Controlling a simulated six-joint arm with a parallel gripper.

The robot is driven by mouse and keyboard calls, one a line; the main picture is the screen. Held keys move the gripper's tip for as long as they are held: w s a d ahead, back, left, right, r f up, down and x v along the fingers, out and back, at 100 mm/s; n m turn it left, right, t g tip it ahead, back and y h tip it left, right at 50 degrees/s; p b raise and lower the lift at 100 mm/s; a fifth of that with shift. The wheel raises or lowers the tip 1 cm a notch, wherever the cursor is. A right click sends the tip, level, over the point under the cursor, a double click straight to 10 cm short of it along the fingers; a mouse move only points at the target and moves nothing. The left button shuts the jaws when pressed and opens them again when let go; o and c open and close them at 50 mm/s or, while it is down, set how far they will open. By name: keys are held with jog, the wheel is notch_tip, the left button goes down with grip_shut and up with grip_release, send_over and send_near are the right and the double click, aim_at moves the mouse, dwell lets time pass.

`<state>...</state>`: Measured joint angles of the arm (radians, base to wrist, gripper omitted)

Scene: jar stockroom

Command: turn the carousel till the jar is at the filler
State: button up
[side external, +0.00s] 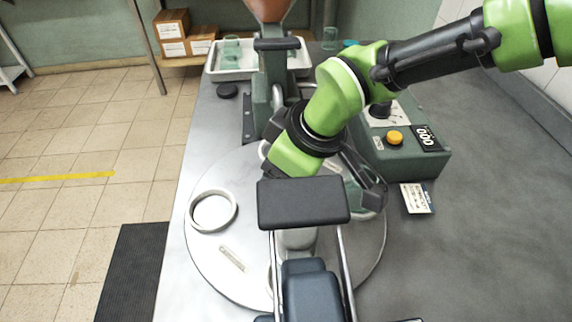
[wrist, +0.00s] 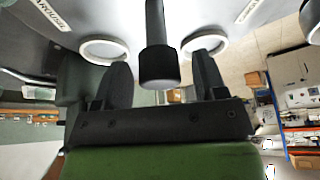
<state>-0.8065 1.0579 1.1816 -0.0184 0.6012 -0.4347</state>
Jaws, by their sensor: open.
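The carousel (side external: 225,262) is a round pale grey disc on the bench, with a white ring seat (side external: 213,210) at its left. My gripper (wrist: 162,63) is open in the wrist view, its two dark fingers apart on either side of a dark post with a round end (wrist: 158,65). I cannot tell whether the fingers touch it. Two white ring seats show beyond, left (wrist: 104,50) and right (wrist: 204,45). The filler (side external: 271,90) is a dark green column under a brown hopper (side external: 268,8), behind the disc. My arm hides part of the disc, and I cannot make out the jar on it.
A dark pad (side external: 303,202) on chrome rods stands in front and covers part of the disc. A green control box (side external: 402,150) with an orange button (side external: 395,138) is at the right. A white tray (side external: 217,73) stands behind.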

grip_shut()
jog(key=shift+n, duration=0.6)
jog(key=shift+w+n+g+y, duration=0.1)
jog(key=shift+n+g+y, duration=0.35)
jog(key=shift+n, duration=1)
jog(key=shift+n+g+y, duration=0.1)
jog(key=shift+n+g, duration=0.65)
jog(key=shift+n, duration=0.7)
jog(key=shift+a+n+g+h, duration=0.15)
jog(key=shift+n+g, duration=0.4)
jog(key=shift+n, duration=0.8)
jog(key=shift+d+n+g+h, duration=0.15)
jog(key=shift+n+g, duration=0.4)
jog(key=shift+n, duration=0.8)
jog(key=shift+a, duration=0.1)
jog(key=shift+n+h, duration=0.25)
jog(key=shift+n, duration=0.35)
